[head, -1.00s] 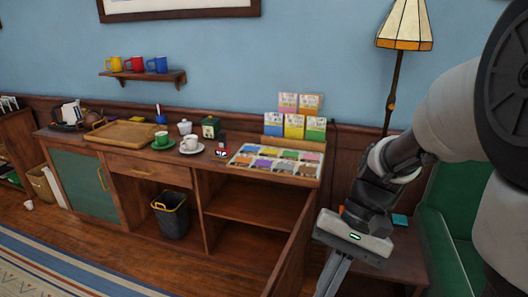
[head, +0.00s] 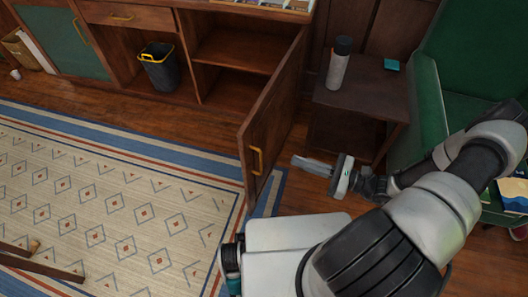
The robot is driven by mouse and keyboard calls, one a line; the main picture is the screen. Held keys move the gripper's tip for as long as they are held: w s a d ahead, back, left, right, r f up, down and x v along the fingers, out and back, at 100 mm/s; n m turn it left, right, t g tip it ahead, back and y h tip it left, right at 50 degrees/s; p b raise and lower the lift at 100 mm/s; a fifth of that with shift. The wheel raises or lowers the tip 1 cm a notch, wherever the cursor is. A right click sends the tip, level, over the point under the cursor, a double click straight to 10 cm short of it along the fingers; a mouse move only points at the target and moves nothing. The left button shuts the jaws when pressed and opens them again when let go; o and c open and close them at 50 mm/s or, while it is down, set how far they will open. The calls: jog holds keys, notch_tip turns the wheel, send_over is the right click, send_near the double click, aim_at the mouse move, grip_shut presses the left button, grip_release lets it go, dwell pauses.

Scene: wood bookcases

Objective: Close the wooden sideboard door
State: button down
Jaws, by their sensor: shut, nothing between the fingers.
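The wooden sideboard door (head: 278,108) stands wide open, swung out from the right end of the sideboard.
A dark side table (head: 350,98) with a grey bottle (head: 338,62) stands right of the door. A green armchair (head: 470,60) is at the right. A black bin (head: 158,66) sits in the sideboard's open bay. The patterned rug (head: 110,190) is mostly clear.

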aim_at(249, 144)
jog(key=b+x, duration=0.1)
jog(key=x, duration=1.2)
jog(key=shift+a+f, duration=0.1)
jog(key=shift+a, duration=0.1)
jog(key=shift+w+a, duration=0.25)
jog(key=shift+a, duration=0.05)
jog(key=shift+a, duration=0.1)
